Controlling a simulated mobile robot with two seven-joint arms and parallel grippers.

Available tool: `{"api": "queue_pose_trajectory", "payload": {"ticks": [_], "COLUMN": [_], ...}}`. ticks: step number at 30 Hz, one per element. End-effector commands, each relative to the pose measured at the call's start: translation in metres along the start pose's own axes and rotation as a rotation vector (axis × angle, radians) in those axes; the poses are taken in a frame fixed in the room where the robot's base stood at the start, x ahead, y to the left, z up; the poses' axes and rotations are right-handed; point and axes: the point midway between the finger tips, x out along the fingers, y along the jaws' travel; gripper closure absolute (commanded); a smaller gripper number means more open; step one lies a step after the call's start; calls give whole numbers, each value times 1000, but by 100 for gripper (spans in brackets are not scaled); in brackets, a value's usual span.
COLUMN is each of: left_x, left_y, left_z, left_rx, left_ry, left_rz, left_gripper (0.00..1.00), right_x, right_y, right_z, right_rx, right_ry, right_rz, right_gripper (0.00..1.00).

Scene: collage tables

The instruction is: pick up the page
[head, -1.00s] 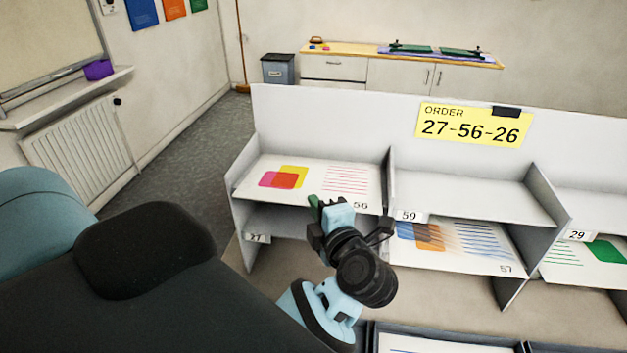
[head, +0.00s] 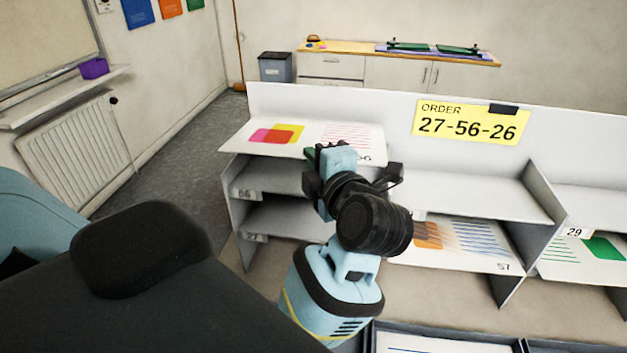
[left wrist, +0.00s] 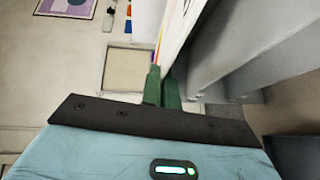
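The page (head: 300,137) with yellow, pink and orange squares and pink lines is up off the top left compartment (head: 275,178), above its bare shelf. My left gripper (head: 318,154) is shut on the page's near edge, right of its middle. The gripper covers part of the page's printed number. In the left wrist view the green fingers (left wrist: 163,90) are closed together with the page (left wrist: 183,28) between them, seen nearly edge-on. My right gripper is not in view.
A yellow order card (head: 470,122) reading 27-56-26 is on the rack's back panel (head: 330,108). A page with orange and blue print (head: 465,240) and a green-printed page (head: 603,248) lie in other compartments. A dark-rimmed tray (head: 372,338) is at the bottom.

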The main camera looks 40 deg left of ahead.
Motion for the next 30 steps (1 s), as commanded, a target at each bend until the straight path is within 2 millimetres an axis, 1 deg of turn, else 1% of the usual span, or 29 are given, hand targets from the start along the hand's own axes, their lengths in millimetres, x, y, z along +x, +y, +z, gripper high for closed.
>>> {"api": "queue_pose_trajectory", "payload": {"ticks": [1,14,21,25,30], "left_x": [-2,-10,-15,-18,-19], "left_y": [10,82,127,148,165], "left_z": [-1,-6,-10,-11,-12], "left_rx": [-8,-6,-6,-5,-2], "left_ry": [-1,-1,-2,-2,0], "left_rz": [0,0,0,0,0], "left_gripper": [100,100,100,100,100], "right_x": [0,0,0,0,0], "right_y": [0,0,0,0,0], "right_z": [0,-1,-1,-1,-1], "right_rx": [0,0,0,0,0], "right_ry": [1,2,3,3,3], "right_rz": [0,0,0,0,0], "right_gripper": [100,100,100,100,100]}}
